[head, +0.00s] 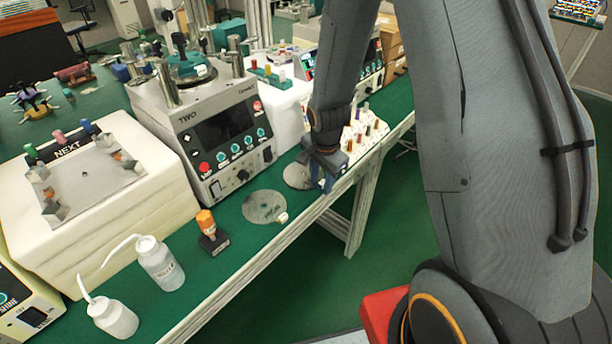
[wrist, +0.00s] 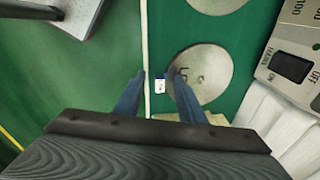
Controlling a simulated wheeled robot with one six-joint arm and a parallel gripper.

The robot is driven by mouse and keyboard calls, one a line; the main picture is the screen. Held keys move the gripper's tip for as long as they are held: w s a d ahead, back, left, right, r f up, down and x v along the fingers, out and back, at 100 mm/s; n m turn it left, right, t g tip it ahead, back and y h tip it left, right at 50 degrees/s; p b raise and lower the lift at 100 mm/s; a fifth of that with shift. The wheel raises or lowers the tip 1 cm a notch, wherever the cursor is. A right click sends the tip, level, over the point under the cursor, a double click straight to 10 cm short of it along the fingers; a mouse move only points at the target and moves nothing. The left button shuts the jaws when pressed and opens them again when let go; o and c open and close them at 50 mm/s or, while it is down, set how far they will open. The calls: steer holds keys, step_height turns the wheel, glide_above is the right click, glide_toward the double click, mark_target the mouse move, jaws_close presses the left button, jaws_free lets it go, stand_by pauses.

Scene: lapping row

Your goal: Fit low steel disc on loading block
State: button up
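Two flat round steel discs lie on the green bench. The nearer disc (head: 264,206) has a small pale tab (head: 282,217) at its front edge. The farther disc (head: 296,177) is partly hidden by my gripper (head: 322,178). In the wrist view, the farther disc (wrist: 207,88) lies beside my gripper (wrist: 157,74), whose fingers are apart, one on either side of a small white-and-blue tab (wrist: 159,84) near the disc's edge. I cannot tell whether the fingers touch it. A large pale block (head: 170,190) marked NEXT, with a steel plate (head: 92,176) and corner guides, stands at left.
The lapping machine marked TWO (head: 205,120) stands behind the discs. An orange-topped tool (head: 207,228) and two wash bottles (head: 160,264) stand between the block and the bench's front edge. A white rack of small pegs (head: 362,134) stands just beyond my gripper.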

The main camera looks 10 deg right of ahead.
jaws_close()
steer(key=shift+r, duration=0.1)
stand_by(0.3)
